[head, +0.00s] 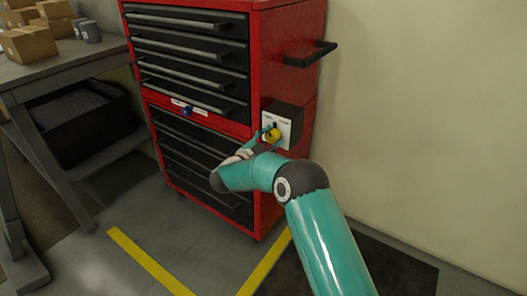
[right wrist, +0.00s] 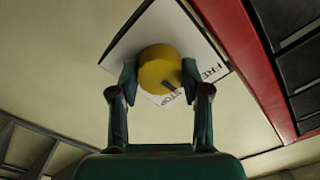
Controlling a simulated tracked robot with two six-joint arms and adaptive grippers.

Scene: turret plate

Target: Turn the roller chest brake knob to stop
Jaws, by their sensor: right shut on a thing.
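The red roller chest (head: 312,35) with black drawers stands against the wall. On its right side, a dark box carries a white label plate (head: 285,114) and the yellow brake knob (head: 272,135). My right gripper (head: 270,134) is at the knob. In the right wrist view, its two fingers (right wrist: 166,92) are on either side of the round yellow knob (right wrist: 158,66), shut on it. The plate (right wrist: 133,42) reads FREE and STOP, partly hidden by the knob and a finger. The knob's dark mark points toward the lower right, near the lettering. My left gripper is out of view.
A grey workbench (head: 62,62) with cardboard boxes (head: 28,43) stands at the left, with a dark bin (head: 85,125) below. A black side handle (head: 310,54) juts out above the knob. Yellow lines (head: 150,262) mark the open floor in front.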

